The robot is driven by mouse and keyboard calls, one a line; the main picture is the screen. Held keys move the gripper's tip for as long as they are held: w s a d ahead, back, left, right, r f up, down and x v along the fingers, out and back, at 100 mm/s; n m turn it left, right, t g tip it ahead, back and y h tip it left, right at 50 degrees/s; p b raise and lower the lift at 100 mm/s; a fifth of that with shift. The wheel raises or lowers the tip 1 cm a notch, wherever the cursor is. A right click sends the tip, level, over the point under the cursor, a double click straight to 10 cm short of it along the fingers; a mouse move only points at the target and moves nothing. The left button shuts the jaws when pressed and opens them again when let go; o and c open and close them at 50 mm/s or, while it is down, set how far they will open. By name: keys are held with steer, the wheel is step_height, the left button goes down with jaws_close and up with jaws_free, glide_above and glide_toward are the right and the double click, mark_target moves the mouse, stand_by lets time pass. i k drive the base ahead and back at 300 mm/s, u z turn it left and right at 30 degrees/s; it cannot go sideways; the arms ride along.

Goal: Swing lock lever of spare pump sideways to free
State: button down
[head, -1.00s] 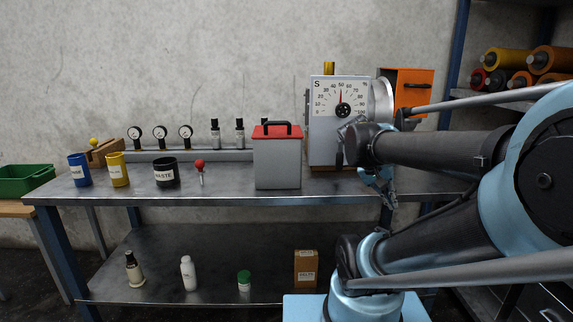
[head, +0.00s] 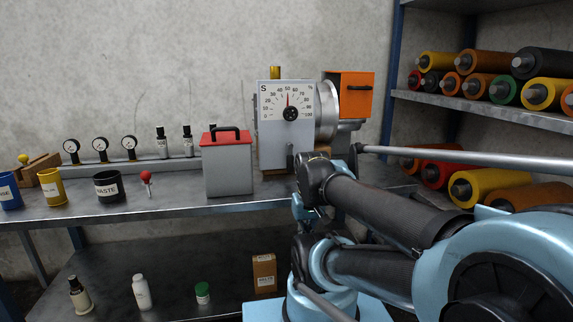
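The spare pump (head: 270,130) is a grey box marked S with a round percent dial, standing at the back right of the bench. A small dark upright piece (head: 290,156) below the dial looks like its lock lever; its lower part is close to my arm in the picture. To the pump's right are a silver round flange and an orange housing (head: 350,97). My gripper (head: 300,208) shows only in part, as light blue pieces below my wrist at the bench's front edge. Its fingertips are hidden or too small to tell, and I see nothing held in it.
A grey box with a red lid (head: 228,168) stands left of the pump. Farther left are a red-knobbed lever (head: 147,180), a black waste cup (head: 108,187) and a yellow cup (head: 51,187). Shelves of coloured rolls (head: 500,90) stand right. The bench front (head: 170,205) is partly clear.

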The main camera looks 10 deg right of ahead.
mark_target(290, 159)
steer(key=z, duration=0.1)
steer(key=k, duration=1.8)
steer(key=z, duration=0.35)
steer(key=i, duration=1)
